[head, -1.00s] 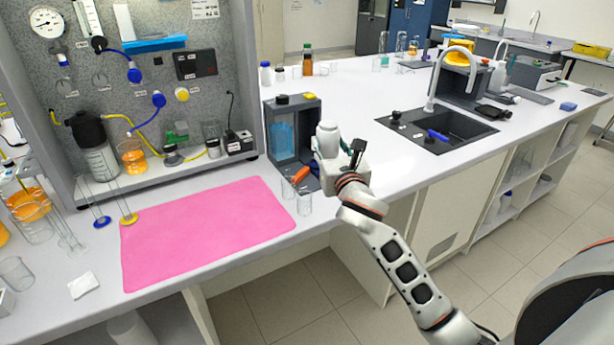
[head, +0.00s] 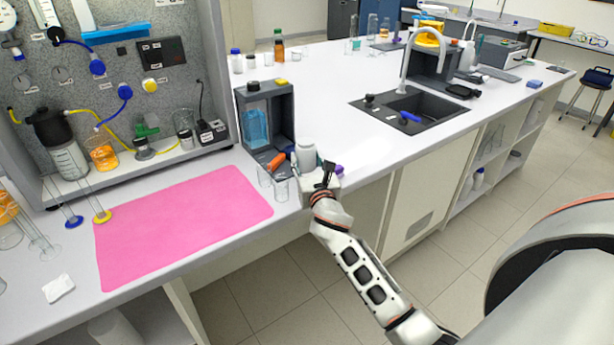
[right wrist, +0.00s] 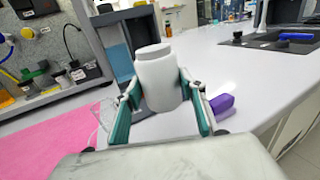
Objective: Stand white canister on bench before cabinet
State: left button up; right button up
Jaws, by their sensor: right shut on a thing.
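The white canister (head: 307,157) is upright in my right gripper (head: 318,172), at the bench's front edge, right of and nearer than the small grey cabinet (head: 287,105). In the right wrist view the canister (right wrist: 157,82) sits between the two green-padded fingers of the gripper (right wrist: 162,105), which press its sides. The cabinet (right wrist: 112,20) stands behind it there. I cannot tell whether the canister's base touches the white bench (head: 330,120). My left gripper is not in view.
Clear beakers (head: 281,190) and an orange object (head: 277,161) are close left of the gripper. A purple object (right wrist: 222,103) lies just right of it. A pink mat (head: 185,220) covers the bench at left. Bench between cabinet and sink (head: 415,110) is clear.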

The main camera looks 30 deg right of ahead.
aim_at(307, 172)
jog(key=shift+f, duration=0.65)
notch_tip(307, 172, down, 3)
jog(key=shift+r+b, duration=0.15)
jog(key=shift+b, duration=0.65)
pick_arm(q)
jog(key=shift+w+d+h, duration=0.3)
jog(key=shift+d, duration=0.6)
pick_arm(e)
jog(key=shift+f, duration=0.4)
jog(key=shift+f, duration=0.1)
jog(key=o, duration=1)
jog(key=shift+f, duration=0.1)
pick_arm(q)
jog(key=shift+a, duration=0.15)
